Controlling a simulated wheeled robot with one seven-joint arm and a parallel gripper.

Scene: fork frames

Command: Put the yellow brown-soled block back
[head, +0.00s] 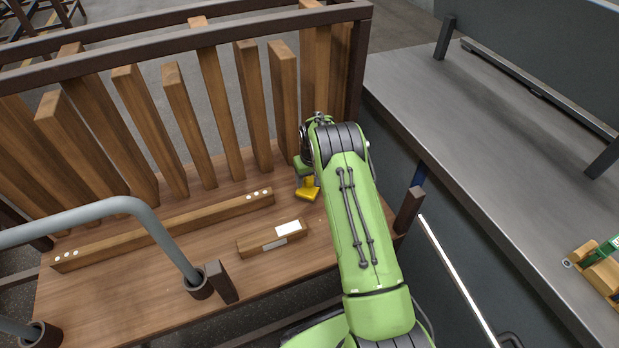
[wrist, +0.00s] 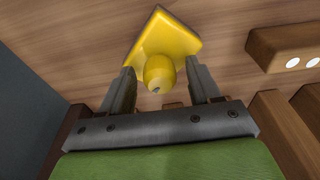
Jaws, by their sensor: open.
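A bright yellow block (head: 307,191) is on the wooden bench shelf, at the foot of the upright slats. In the wrist view the yellow block (wrist: 178,36) shows a broad angular base and a rounded knob towards me, with a small grey spot on its end. No brown sole shows; its underside is hidden. My gripper (head: 306,178) is over the block, partly hidden by my green arm. In the wrist view my gripper (wrist: 160,75) is open, with one finger on each side of the knob. I cannot tell whether either finger touches it.
A long wooden beam (head: 180,226) with white dots and a short wooden piece with a white label (head: 258,242) lie on the shelf (head: 130,300). Upright slats (head: 220,100) stand behind. A grey bent pipe (head: 150,225) rises in front. A metal table (head: 450,120) is right.

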